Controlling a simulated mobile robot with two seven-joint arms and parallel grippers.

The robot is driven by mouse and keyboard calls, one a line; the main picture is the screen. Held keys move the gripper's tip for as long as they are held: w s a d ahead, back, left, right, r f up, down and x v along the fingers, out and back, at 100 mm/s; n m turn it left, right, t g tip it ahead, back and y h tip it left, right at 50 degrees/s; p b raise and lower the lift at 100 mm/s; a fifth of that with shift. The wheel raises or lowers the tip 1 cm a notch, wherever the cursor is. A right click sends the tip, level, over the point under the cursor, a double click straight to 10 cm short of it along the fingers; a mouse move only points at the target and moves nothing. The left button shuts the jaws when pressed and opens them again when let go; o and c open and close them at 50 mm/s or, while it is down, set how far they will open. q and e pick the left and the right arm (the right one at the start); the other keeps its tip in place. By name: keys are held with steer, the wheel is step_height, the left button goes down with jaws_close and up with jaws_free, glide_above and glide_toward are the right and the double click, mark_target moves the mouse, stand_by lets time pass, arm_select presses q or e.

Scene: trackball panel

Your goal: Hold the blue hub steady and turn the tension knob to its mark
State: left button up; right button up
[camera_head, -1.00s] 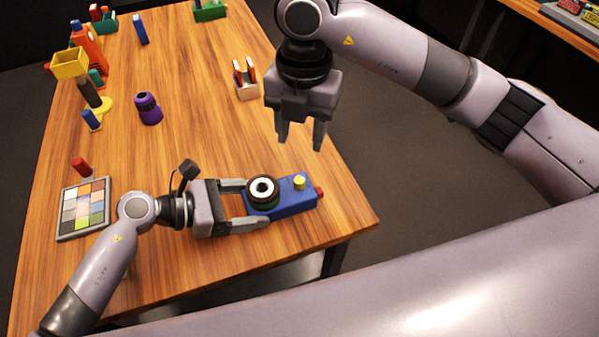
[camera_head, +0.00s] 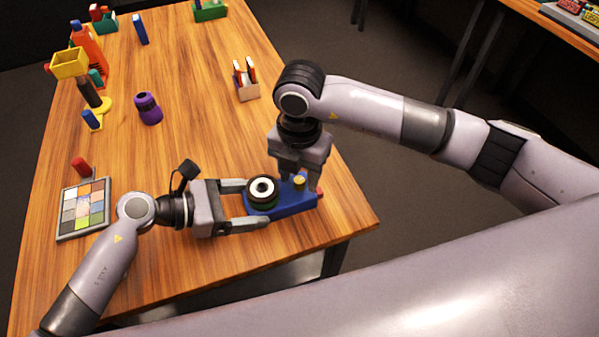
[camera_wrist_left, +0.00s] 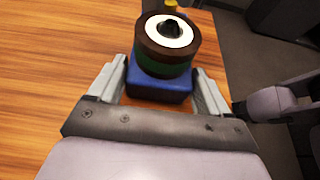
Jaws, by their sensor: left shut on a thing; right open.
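The blue hub (camera_head: 291,206) lies near the right edge of the table and carries a dark ring with a white top (camera_head: 262,189). A yellow knob (camera_head: 299,183) stands at its right part, and a red end piece (camera_head: 320,193) shows at its far right. My left gripper (camera_head: 250,204) is shut on the blue hub, with one finger along each side; the hub also shows between the fingers in the left wrist view (camera_wrist_left: 158,85). My right gripper (camera_head: 298,183) is open and lowered over the yellow knob. Whether its fingers touch the knob is unclear.
A colour chart panel (camera_head: 83,210) lies at the left with a red cylinder (camera_head: 81,167) behind it. A purple object (camera_head: 148,108) and a small holder (camera_head: 246,82) stand further back. The table middle is clear.

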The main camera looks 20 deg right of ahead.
steer(key=shift+f, duration=0.25)
jaws_close()
